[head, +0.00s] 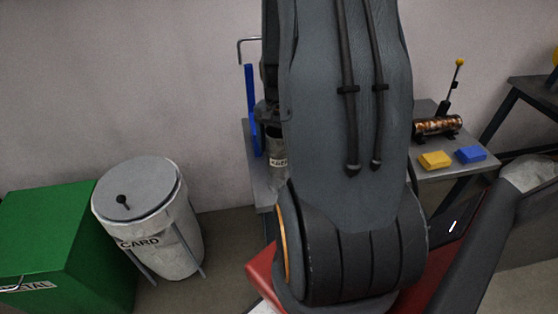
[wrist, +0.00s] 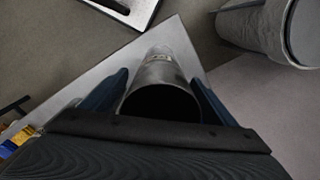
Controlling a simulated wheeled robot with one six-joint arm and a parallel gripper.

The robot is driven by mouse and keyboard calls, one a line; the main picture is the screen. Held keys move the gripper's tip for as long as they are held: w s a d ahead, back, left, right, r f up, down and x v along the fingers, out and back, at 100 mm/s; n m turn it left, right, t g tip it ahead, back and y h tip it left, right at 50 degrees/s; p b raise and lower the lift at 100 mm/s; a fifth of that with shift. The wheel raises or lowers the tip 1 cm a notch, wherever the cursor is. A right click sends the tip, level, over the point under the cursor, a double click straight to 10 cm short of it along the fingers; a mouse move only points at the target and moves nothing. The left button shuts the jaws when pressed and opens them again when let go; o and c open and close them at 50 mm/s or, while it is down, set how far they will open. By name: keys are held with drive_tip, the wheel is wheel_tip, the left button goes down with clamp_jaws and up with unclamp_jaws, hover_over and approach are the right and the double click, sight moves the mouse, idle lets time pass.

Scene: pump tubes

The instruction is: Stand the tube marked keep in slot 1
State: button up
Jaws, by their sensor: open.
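A grey metal tube (head: 278,145) stands on the bench at the left edge of my arm. Its pale label is partly covered and I cannot read it surely. In the wrist view the tube (wrist: 160,72) shows its dark open mouth toward the camera and a small label on its side. My gripper (wrist: 160,80) is open, with one blue finger on each side of the tube. I cannot tell whether either finger touches it. Slot 1 is not identifiable in either view; my arm hides much of the bench.
A blue post (head: 250,110) stands behind the tube. A yellow block (head: 434,160), a blue block (head: 471,154) and a copper coil (head: 438,125) sit on the bench at right. The card bin (head: 150,220) and green metal bin (head: 50,240) stand at left.

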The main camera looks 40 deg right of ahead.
drive_tip(key=c, duration=1.6)
